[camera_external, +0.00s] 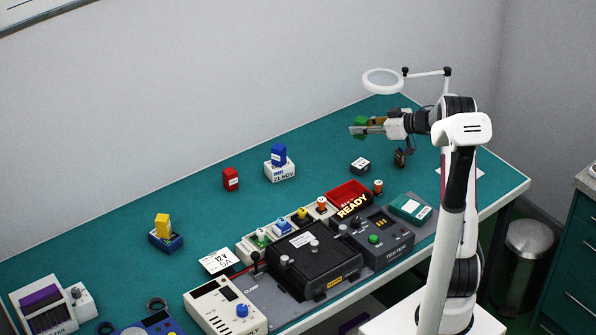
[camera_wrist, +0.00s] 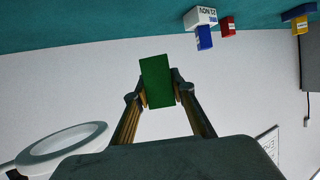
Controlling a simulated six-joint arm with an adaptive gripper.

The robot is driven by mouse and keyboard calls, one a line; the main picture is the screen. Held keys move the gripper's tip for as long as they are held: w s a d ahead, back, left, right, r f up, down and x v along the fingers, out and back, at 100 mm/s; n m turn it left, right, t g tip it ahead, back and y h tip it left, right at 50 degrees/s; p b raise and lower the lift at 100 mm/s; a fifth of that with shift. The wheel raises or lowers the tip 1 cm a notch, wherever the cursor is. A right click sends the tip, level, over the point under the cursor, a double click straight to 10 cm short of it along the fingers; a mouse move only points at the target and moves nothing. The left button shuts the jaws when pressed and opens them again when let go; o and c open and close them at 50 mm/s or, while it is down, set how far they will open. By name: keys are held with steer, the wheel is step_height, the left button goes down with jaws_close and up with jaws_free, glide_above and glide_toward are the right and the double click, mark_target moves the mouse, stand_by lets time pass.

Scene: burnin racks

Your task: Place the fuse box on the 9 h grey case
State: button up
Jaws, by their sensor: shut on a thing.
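My gripper (camera_external: 362,128) is shut on a green block, raised above the far right part of the table. In the wrist view the green block (camera_wrist: 157,80) sits between both fingertips (camera_wrist: 161,92). No label shows on it, so I cannot tell from markings whether it is the fuse box. A pale case marked NOV (camera_external: 280,172) carries a blue block (camera_external: 279,154); both show in the wrist view.
A red block (camera_external: 230,179) stands alone. A yellow block (camera_external: 162,226) sits on a dark blue case (camera_external: 166,242). A red READY tray (camera_external: 347,197), a tester (camera_external: 383,242) and a black fixture (camera_external: 315,265) fill the front. A ring lamp (camera_external: 383,81) stands behind my gripper.

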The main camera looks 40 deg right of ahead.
steer(key=shift+d+f, duration=0.25)
steer(key=shift+d, duration=0.15)
glide_above(359, 163)
steer(key=shift+a+f, duration=0.1)
steer(key=shift+f, duration=3)
steer(key=shift+f, duration=1.85)
steer(key=shift+f, duration=0.15)
steer(key=o, duration=1.1)
